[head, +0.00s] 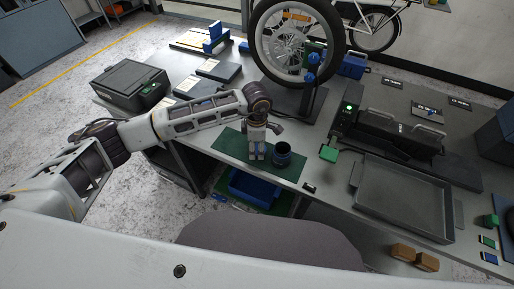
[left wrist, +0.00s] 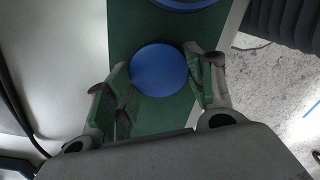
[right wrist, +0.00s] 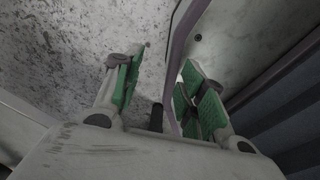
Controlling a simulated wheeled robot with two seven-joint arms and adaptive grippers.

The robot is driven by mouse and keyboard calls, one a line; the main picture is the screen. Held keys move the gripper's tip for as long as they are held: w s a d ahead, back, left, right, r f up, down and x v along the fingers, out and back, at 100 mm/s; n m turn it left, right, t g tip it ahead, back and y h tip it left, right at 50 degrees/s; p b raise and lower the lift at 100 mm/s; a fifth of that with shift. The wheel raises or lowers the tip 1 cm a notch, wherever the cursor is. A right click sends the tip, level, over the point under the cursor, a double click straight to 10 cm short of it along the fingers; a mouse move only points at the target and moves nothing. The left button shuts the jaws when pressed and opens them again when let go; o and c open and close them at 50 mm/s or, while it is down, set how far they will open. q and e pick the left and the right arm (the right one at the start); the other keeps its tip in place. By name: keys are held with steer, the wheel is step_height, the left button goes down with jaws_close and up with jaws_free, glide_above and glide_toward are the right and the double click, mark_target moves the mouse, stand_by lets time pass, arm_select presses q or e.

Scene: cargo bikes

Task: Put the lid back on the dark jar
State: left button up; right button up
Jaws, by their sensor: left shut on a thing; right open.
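The dark jar (head: 283,154) stands upright on the green mat (head: 230,143) near the table's front edge, with a blue band near its top. In the left wrist view only part of its blue rim (left wrist: 185,5) shows at the top edge. My left gripper (head: 257,156) points down over the mat, just left of the jar. It is shut on the round blue lid (left wrist: 158,70), which lies apart from the jar. How far the lid is above the mat is hard to tell. My right gripper (right wrist: 155,85) is open and empty, away from the table; the head view does not show it.
Behind the jar stands a bike wheel (head: 262,40) on a dark stand. A grey tray (head: 405,205) lies to the right, a dark case (head: 130,84) at the far left. A blue bin (head: 252,190) sits below the table edge.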

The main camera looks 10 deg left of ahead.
mark_target(257, 149)
arm_select(q)
step_height(257, 149, up, 8)
steer(key=shift+f+b, duration=0.2)
steer(key=shift+b, duration=0.25)
steer(key=shift+r, duration=0.9)
arm_select(e)
steer(key=shift+w+d+f, duration=0.2)
steer(key=shift+d+f, duration=0.05)
steer(key=shift+d, duration=0.25)
steer(key=shift+w+d+f, duration=0.2)
steer(key=shift+d+f, duration=0.05)
steer(key=shift+d, duration=0.2)
